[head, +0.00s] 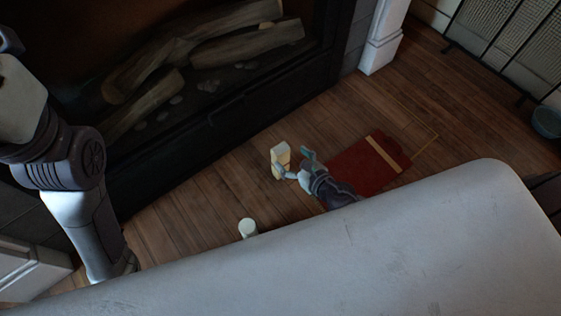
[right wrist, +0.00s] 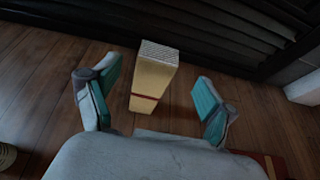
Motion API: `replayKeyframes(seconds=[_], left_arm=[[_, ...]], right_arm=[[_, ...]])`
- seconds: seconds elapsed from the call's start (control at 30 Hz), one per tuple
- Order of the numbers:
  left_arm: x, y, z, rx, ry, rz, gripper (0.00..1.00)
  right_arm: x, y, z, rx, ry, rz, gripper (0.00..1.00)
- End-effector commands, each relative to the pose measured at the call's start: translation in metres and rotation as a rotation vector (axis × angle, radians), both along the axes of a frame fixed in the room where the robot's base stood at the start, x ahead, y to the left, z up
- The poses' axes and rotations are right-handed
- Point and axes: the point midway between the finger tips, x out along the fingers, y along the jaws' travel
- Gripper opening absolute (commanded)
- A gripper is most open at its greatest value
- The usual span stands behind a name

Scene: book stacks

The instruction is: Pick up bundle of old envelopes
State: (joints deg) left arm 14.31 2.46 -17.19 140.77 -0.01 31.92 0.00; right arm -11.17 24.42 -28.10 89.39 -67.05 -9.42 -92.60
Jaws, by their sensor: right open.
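The bundle of old envelopes (head: 281,158) is a cream-yellow block standing upright on the wooden floor in front of the fireplace. In the right wrist view the bundle (right wrist: 150,88) shows a thin red band around it and pale layered edges on top. My right gripper (head: 297,163) is open at the bundle. Its teal-padded fingers (right wrist: 153,100) stand apart, one on each side of the bundle, with visible gaps in the wrist view. My left arm comes down at the left of the head view, and its gripper is out of sight.
A dark fireplace with logs (head: 245,45) lies behind the bundle. A red folder-like item (head: 350,168) with a yellow strip lies right of my right gripper. A small white cylinder (head: 247,228) stands nearer. A teal bowl (head: 547,122) is far right.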

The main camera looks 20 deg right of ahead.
Motion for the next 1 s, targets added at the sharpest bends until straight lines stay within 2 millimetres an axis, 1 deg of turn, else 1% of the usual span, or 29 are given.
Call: replayKeyframes(seconds=[0.03, 0.17, 0.37, 0.5, 0.77, 0.8, 0.87, 1.0], left_arm=[[-0.001, 0.0, 0.0, 0.0, -0.004, 0.0, 0.87], [-0.001, 0.0, 0.0, 0.001, -0.009, 0.0, 0.87], [-0.002, -0.001, -0.002, 0.005, -0.017, 0.002, 0.87], [-0.012, -0.001, 0.006, 0.002, -0.059, 0.002, 0.87], [-0.013, -0.001, 0.009, 0.004, -0.062, 0.003, 0.87], [-0.013, -0.001, 0.009, 0.004, -0.062, 0.003, 0.87], [-0.012, -0.001, 0.009, 0.004, -0.062, 0.003, 0.87], [-0.012, -0.001, 0.008, 0.004, -0.059, 0.003, 0.87]], right_arm=[[0.004, 0.002, -0.002, 0.0, -0.001, 0.0, 0.83], [0.011, 0.004, -0.004, 0.002, 0.0, 0.0, 0.83], [0.039, 0.015, -0.011, 0.001, -0.002, 0.001, 0.83], [0.051, 0.019, -0.018, 0.002, -0.001, 0.001, 0.83], [0.053, 0.02, -0.017, 0.002, 0.001, 0.0, 0.83], [0.053, 0.02, -0.017, 0.002, 0.001, 0.0, 0.8], [0.053, 0.02, -0.017, 0.002, 0.001, 0.0, 0.7], [0.053, 0.02, -0.017, 0.002, 0.001, 0.0, 0.47]])
